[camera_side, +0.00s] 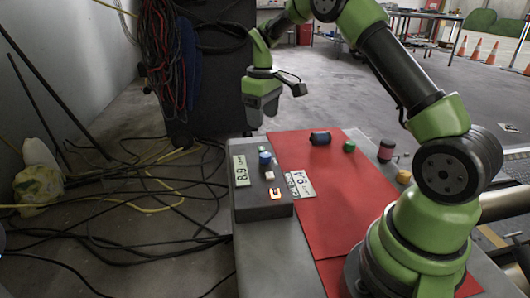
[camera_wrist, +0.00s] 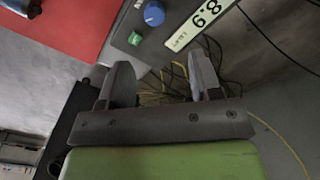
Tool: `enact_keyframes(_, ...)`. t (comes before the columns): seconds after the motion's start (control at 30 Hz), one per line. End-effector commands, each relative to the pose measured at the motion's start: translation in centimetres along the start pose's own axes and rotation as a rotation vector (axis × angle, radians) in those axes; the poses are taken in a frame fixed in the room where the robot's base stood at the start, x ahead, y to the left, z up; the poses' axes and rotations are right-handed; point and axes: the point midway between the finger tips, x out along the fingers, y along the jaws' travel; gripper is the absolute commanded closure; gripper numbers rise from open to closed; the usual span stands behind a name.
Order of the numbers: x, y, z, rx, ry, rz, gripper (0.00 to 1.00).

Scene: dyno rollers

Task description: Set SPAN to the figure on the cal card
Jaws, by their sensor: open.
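A grey control box (camera_side: 263,203) stands at the near left of the bench. Its display (camera_side: 240,171) reads 8.9, also in the wrist view (camera_wrist: 205,15). A blue knob (camera_side: 265,158) sits beside the display, with a green knob behind it; in the wrist view they are the blue knob (camera_wrist: 154,13) and green knob (camera_wrist: 134,38). I cannot read which knob is SPAN. The cal card (camera_side: 299,184) lies against the box's right side and appears to read 9.4. My gripper (camera_side: 262,112) is open and empty above and behind the box, apart from the knobs; its fingers also show in the wrist view (camera_wrist: 158,68).
The box also bears a pale button (camera_side: 270,176) and a lit orange switch (camera_side: 275,193). Cables (camera_side: 130,200) lie on the floor at left.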

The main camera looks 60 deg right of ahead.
Motion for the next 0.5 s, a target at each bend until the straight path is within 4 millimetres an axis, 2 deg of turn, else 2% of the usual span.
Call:
enact_keyframes(0.03, 0.9, 0.4, -0.1, -0.007, -0.014, -0.001, 0.42)
enact_keyframes(0.27, 3.2, 0.8, 0.0, -0.019, -0.031, -0.003, 0.42)
enact_keyframes(0.5, 7.6, 0.8, 0.1, -0.018, -0.032, -0.004, 0.42)
